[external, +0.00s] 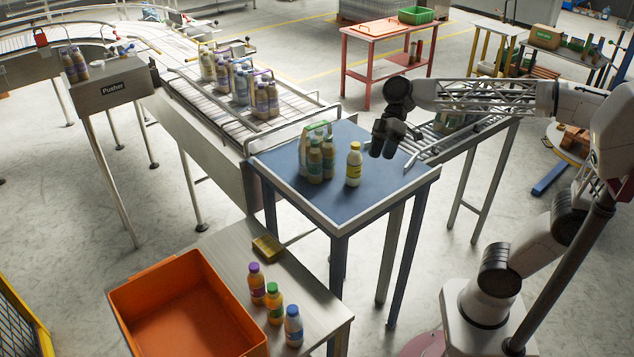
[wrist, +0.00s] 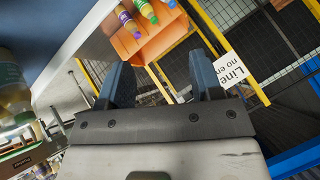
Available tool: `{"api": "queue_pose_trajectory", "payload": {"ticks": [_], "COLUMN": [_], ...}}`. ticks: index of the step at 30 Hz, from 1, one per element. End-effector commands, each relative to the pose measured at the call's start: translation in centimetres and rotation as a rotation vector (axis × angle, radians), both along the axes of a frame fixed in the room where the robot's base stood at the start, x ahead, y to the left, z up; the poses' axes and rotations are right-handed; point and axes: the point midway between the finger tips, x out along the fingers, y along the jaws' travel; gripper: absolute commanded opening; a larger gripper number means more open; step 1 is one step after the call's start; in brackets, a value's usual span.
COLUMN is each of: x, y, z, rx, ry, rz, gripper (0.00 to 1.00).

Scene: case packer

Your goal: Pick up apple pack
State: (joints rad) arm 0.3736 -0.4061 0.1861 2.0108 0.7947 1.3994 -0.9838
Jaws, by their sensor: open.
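A carrier pack of bottles with green caps (external: 316,158) stands upright on the blue-topped table (external: 285,178); its green look suits the apple pack, but I cannot read its labels. A single yellow-capped bottle (external: 353,165) stands just right of it. My gripper (external: 386,140) is open and empty above the table's right part, apart from the pack and to its right. In the wrist view my gripper's two dark fingers (wrist: 163,80) are spread with nothing between them. A bottle (wrist: 12,88) is cut off at that view's left edge; I cannot tell which.
Another pack (external: 449,120) sits on the roller track (external: 478,127), partly behind my arm. Several packs stand on the conveyor (external: 215,110) behind the table. An orange crate (external: 140,290) and loose purple-, green- and blue-capped bottles (external: 274,303) occupy the front bench. The blue table's front is clear.

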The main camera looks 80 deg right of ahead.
Motion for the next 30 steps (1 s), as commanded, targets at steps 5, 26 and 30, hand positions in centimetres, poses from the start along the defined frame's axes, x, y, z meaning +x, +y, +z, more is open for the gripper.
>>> {"api": "queue_pose_trajectory", "payload": {"ticks": [5, 26, 30], "x": [4.0, 13.3, 13.7], "y": [-4.0, -24.6, -26.9], "z": [0.1, 0.1, 0.0], "rx": [0.109, 0.23, 0.215], "ry": [-0.158, -0.899, -0.971], "rz": [0.024, -0.097, -0.123], "gripper": [0.6, 0.6, 0.6]}}
